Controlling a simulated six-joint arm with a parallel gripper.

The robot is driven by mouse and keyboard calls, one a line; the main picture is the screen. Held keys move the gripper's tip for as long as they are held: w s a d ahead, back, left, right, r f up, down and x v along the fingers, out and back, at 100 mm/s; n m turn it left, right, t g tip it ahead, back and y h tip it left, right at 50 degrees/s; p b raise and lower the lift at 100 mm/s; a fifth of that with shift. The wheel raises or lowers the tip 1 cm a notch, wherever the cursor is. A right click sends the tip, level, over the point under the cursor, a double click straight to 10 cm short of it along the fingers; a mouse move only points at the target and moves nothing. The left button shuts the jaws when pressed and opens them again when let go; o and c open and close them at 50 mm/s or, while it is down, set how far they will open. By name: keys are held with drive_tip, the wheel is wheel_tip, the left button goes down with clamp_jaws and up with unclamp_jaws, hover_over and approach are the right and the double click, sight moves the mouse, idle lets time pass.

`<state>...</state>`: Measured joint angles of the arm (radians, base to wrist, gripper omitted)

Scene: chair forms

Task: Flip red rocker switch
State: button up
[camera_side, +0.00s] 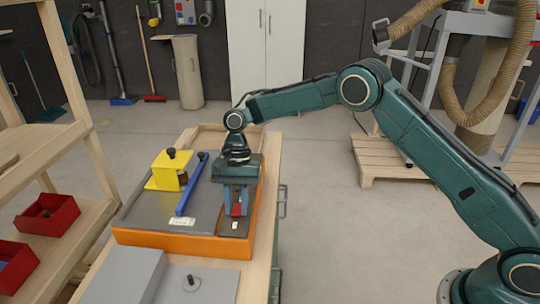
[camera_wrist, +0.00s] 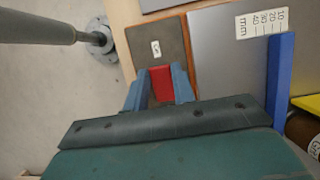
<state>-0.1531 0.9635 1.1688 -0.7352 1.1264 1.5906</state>
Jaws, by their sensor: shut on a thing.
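The red rocker switch (camera_wrist: 161,82) sits at the end of a dark grey-brown plate (camera_wrist: 155,36) with a small white label. In the side view the red switch (camera_side: 236,210) shows as a small patch low between the fingers. My gripper (camera_wrist: 161,88) points down over the plate, its two blue fingers on either side of the red switch. The fingers are shut on it. In the side view my gripper (camera_side: 237,207) is at the right part of the orange-sided machine. The fingers hide part of the switch, and I cannot tell which way it is tipped.
The machine has a grey top (camera_side: 141,212), a blue bar (camera_side: 192,184) and a yellow block (camera_side: 166,172) with a black knob, left of my gripper. A grey block (camera_side: 127,272) stands in front. Wooden shelves with red bins (camera_side: 47,215) stand at the left.

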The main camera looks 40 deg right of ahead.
sight(237, 212)
drive_tip(key=shift+a, duration=0.1)
drive_tip(key=o, duration=1)
drive_tip(key=shift+s+a+t+h, duration=0.1)
drive_tip(key=shift+a+t+h, duration=0.05)
drive_tip(key=shift+t+h, duration=0.2)
drive_tip(key=shift+s+a+f+t+h, duration=0.15)
drive_tip(key=shift+s+t+h, duration=0.05)
drive_tip(key=shift+t+h, duration=0.6)
drive_tip(key=shift+s+t+h, duration=0.1)
drive_tip(key=shift+t+h, duration=0.25)
wheel_tip(237, 212, up, 14)
drive_tip(key=shift+s+d+r+n+t, duration=0.45)
drive_tip(key=shift+s+d+r+n, duration=0.25)
drive_tip(key=shift+s+d+r, duration=1.4)
drive_tip(key=shift+s+d+r+n+t, duration=0.4)
drive_tip(key=shift+s+d+r+n, duration=0.3)
drive_tip(key=shift+s+d+r, duration=1.4)
drive_tip(key=shift+s+d+r+n+t, duration=0.6)
drive_tip(key=shift+s+d+r, duration=1)
drive_tip(key=shift+s, duration=1)
